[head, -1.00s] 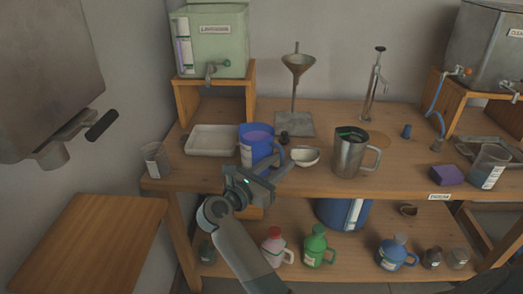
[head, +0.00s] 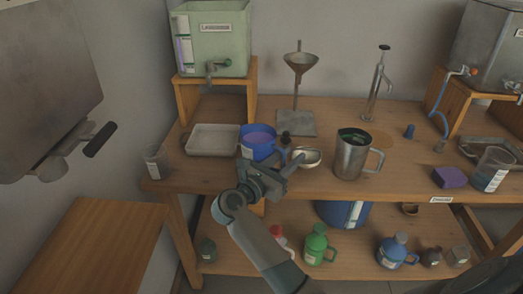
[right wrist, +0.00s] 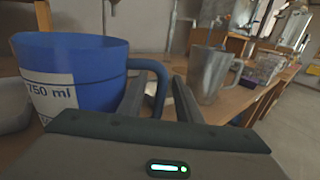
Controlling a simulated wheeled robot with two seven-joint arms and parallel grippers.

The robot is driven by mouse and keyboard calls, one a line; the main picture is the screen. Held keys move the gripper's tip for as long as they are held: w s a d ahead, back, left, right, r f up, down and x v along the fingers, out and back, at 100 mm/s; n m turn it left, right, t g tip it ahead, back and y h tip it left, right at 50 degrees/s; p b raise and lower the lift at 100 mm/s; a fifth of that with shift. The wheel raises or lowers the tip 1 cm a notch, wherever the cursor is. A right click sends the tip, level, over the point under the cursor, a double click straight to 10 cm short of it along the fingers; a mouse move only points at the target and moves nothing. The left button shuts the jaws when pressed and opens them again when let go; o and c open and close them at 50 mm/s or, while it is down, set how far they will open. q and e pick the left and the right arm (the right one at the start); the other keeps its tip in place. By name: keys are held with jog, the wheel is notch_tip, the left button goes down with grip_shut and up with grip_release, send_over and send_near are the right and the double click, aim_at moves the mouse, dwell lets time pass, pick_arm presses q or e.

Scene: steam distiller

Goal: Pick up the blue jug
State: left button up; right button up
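The blue jug (head: 258,132) stands upright on the table, with something purple inside it. Its side with a white 750 ml label shows large at the left of the right wrist view (right wrist: 100,60). Its handle (right wrist: 158,75) curves out to the right, toward my fingers. My right gripper (head: 274,169) is at the jug's front right. In the right wrist view its two fingers (right wrist: 158,100) stand apart, with the lower part of the handle appearing between them. Contact with the handle is not clear. My left gripper is not in view.
A white tray (head: 190,150) lies left of the jug. A small bowl (head: 308,151) is close on its right, then a steel mug (head: 350,162). A funnel stand (head: 297,122) is behind. A clear beaker (head: 155,167) stands at the table's left end.

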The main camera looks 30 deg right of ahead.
jog(key=shift+w+d+f, duration=0.15)
jog(key=shift+w+d, duration=0.1)
jog(key=shift+d, duration=0.3)
jog(key=shift+s+a, duration=0.15)
grip_shut()
jog(key=shift+r, duration=0.2)
dwell(0.9)
